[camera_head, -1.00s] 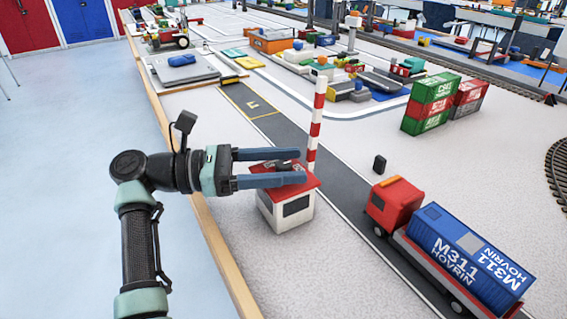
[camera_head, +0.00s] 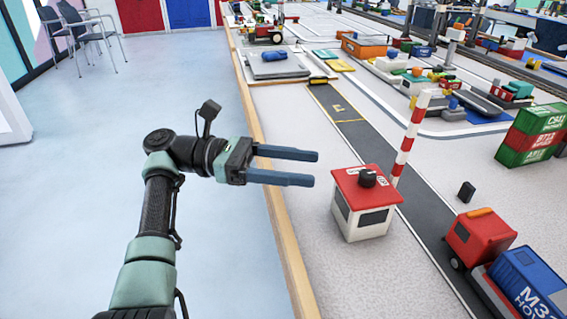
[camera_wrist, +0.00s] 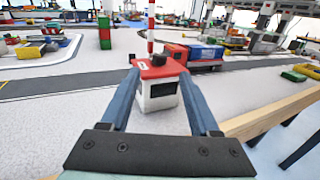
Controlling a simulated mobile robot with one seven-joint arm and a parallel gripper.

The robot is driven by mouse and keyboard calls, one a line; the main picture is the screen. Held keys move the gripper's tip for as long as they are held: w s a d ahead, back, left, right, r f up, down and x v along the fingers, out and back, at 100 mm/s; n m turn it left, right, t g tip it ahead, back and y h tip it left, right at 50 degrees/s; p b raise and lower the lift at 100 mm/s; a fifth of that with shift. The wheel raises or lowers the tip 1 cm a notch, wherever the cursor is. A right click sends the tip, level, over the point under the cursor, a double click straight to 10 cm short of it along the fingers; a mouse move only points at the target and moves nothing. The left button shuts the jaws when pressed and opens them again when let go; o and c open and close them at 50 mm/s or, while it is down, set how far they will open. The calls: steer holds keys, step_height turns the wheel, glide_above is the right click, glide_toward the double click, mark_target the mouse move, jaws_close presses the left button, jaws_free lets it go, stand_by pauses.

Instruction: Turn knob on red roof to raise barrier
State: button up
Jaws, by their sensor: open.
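A small white booth (camera_head: 360,222) with a red roof (camera_head: 352,181) stands on the table beside the road. A black knob (camera_head: 368,177) sits on the roof, with small white markings near it. The red-and-white striped barrier (camera_head: 410,139) stands raised, slightly tilted, just behind the booth. My gripper (camera_head: 316,168) is open and empty, left of the booth and apart from it. In the wrist view the booth (camera_wrist: 160,93) shows beyond and between my open fingers, with the knob (camera_wrist: 159,60) on top.
A red truck (camera_head: 480,238) with a blue container (camera_head: 528,278) is on the road at right. Stacked containers (camera_head: 530,138) stand farther right. A small black block (camera_head: 466,191) is near the truck. The wooden table edge (camera_head: 273,200) runs below my gripper.

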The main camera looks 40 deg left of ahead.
steer(key=shift+v, duration=1.2)
